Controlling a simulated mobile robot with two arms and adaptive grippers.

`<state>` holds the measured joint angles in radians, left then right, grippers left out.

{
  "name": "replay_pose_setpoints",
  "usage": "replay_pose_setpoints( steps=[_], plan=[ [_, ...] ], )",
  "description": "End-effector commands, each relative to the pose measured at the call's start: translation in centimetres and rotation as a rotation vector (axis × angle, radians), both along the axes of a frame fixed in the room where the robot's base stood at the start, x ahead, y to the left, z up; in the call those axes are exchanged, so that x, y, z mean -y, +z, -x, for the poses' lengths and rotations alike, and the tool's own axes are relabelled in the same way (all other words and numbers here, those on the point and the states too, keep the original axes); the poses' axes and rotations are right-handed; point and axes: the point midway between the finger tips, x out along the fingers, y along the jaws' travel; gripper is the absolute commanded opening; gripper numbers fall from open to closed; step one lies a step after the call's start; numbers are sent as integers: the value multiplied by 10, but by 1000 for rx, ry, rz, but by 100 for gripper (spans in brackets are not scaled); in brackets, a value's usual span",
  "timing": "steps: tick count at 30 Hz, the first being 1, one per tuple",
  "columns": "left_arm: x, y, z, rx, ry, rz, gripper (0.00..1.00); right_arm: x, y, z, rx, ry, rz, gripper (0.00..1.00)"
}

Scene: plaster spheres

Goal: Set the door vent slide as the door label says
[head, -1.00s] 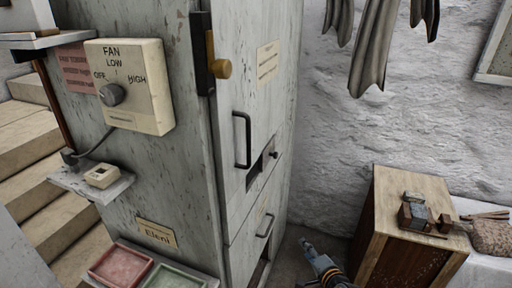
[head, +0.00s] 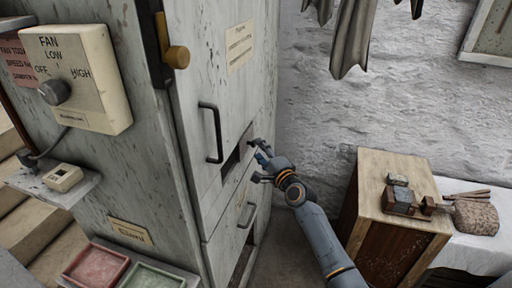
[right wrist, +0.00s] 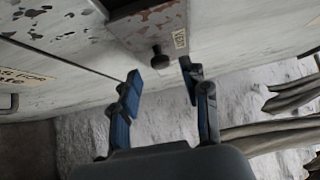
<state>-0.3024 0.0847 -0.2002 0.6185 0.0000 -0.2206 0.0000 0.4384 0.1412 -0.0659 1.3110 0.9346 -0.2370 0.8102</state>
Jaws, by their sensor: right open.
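The tall grey cabinet's door (head: 205,95) carries a paper label (head: 240,46); its writing is too small to read. The slide's dark knob (head: 257,142) also shows in the right wrist view (right wrist: 159,58), beside a small tag (right wrist: 180,39). My right gripper (head: 260,168) is open and empty, close to the knob. In the right wrist view its fingers (right wrist: 160,80) lie either side of the knob, short of it. My left gripper is not in view.
A door handle (head: 211,133) and a lower handle (head: 247,214) stick out near the vent. A fan control box (head: 75,78) is on the cabinet's side. A wooden chest (head: 400,168) stands at right. Cloths (head: 352,40) hang above.

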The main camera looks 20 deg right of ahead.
Motion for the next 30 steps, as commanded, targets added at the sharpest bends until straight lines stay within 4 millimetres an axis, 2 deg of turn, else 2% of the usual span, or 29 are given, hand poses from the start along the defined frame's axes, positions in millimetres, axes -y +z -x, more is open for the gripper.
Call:
replay_pose_setpoints(
  steps=[3, 7, 18, 19, 20, 25, 26, 30],
  plan=[
    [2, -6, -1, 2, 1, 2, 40, -3, -2, -18, 0, 0, 1, 46],
    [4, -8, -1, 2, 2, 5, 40, -5, -1, -29, -1, 0, 1, 46],
    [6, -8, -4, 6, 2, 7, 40, -6, 0, -34, -1, -1, 2, 46],
    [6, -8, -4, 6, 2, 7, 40, -6, 0, -34, -1, -1, 2, 44],
    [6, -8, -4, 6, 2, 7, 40, -6, -1, -34, -1, -1, 2, 38],
    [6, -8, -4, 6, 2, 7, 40, -6, -1, -34, -1, -1, 2, 3],
    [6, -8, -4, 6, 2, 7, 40, -6, -1, -34, -1, -1, 2, 0],
    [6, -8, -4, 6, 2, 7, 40, -6, -1, -34, -1, -1, 2, 0]
  ],
)
